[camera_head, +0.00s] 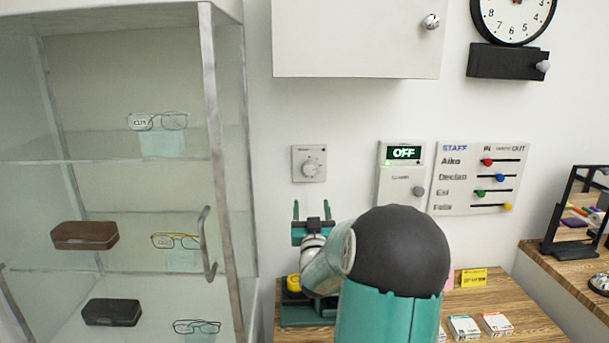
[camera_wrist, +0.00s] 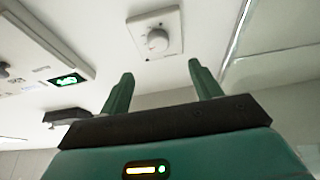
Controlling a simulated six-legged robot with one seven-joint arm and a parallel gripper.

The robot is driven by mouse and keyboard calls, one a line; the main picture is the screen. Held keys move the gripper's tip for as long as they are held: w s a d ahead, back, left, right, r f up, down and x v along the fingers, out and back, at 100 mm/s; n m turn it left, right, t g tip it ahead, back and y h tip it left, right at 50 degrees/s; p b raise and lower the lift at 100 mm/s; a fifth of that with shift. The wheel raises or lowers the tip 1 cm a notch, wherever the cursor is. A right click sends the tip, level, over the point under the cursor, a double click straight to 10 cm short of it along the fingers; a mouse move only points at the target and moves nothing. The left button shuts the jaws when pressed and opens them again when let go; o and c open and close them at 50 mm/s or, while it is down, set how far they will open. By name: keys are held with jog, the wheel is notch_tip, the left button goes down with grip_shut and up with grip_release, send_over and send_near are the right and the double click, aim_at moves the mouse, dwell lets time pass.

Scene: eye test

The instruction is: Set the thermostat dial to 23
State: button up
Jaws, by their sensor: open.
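The thermostat (camera_head: 297,170) is a small pale square plate on the wall, right of the glass cabinet. In the wrist view my gripper (camera_wrist: 157,70) is apart from the dial.
The glass cabinet (camera_head: 212,150) with its handle (camera_head: 207,245) stands at left. An alarm panel (camera_head: 403,185) reading OFF and a staff board (camera_head: 478,200) are on the wall at right. A white wall cupboard (camera_head: 355,40) hangs above. A wooden counter (camera_head: 520,320) lies below.

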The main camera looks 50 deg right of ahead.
aim_at(310, 171)
jog(key=x, duration=1.3)
jog(key=shift+s+d, duration=0.2)
jog(key=shift+w, duration=0.1)
jog(key=c, duration=1)
